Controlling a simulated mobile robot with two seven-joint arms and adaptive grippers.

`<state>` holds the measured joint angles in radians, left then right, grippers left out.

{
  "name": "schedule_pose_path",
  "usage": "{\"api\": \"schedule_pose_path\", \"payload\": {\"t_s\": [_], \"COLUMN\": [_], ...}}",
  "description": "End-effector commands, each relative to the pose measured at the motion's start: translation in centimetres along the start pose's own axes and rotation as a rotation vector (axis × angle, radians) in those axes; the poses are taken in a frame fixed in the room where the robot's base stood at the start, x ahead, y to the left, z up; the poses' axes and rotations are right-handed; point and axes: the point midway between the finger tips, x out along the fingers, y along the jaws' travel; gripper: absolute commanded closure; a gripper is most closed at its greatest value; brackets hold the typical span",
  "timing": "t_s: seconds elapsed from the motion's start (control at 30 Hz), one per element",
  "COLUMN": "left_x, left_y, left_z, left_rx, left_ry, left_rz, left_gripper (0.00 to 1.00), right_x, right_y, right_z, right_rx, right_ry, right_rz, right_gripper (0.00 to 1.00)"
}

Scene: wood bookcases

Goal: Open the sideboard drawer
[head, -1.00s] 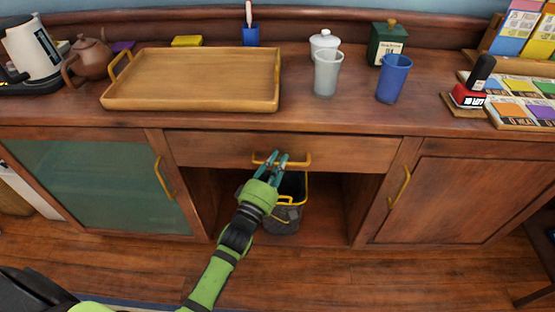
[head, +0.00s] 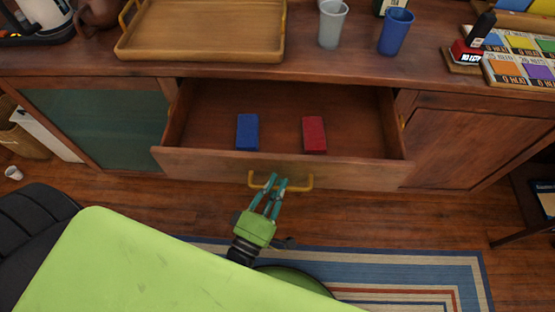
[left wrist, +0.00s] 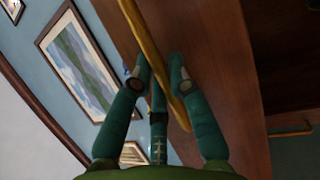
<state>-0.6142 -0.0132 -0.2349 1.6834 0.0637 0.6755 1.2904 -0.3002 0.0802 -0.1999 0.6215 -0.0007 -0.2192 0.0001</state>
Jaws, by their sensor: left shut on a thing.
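The sideboard drawer (head: 350,172) stands pulled out in the head view, its inside in sight. A blue block (head: 247,131) and a red block (head: 314,134) lie in it, apart from each other. My left gripper (head: 270,184) is shut on the yellow drawer handle (head: 298,187), left of the handle's middle. In the left wrist view the handle (left wrist: 150,48) runs between the fingers (left wrist: 160,78), close to the drawer front. My right gripper is not in view.
On the sideboard top stand a wooden tray (head: 200,55), a grey cup (head: 331,24), a blue cup (head: 395,32) and a stamp (head: 470,52). A striped rug (head: 420,272) lies on the floor at the front.

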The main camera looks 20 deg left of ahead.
Motion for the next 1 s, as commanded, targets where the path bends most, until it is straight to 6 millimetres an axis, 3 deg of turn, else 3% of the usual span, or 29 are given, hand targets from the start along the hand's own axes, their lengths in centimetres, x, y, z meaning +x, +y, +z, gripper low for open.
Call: {"api": "schedule_pose_path", "payload": {"t_s": [0.23, 0.67, 0.7, 0.77, 1.0], "left_x": [-2.0, -2.4, -2.4, -2.4, -2.3], "left_y": [0.4, 0.5, 0.5, 0.5, 0.5], "left_z": [0.8, 1.0, 1.0, 1.0, 1.0], "left_rx": [0.002, 0.003, 0.003, 0.002, 0.001], "left_ry": [-0.002, -0.003, -0.003, -0.003, -0.002], "left_rz": [0.000, 0.001, 0.001, 0.000, 0.001], "left_gripper": [1.00, 1.00, 0.78, 0.56, 0.56], "right_x": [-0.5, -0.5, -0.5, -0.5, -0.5], "right_y": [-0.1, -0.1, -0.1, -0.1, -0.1], "right_z": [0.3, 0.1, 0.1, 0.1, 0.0], "right_rx": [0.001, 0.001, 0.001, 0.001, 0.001], "right_ry": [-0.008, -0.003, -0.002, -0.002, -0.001], "right_rz": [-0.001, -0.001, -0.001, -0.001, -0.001], "right_gripper": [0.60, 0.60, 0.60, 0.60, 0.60]}}
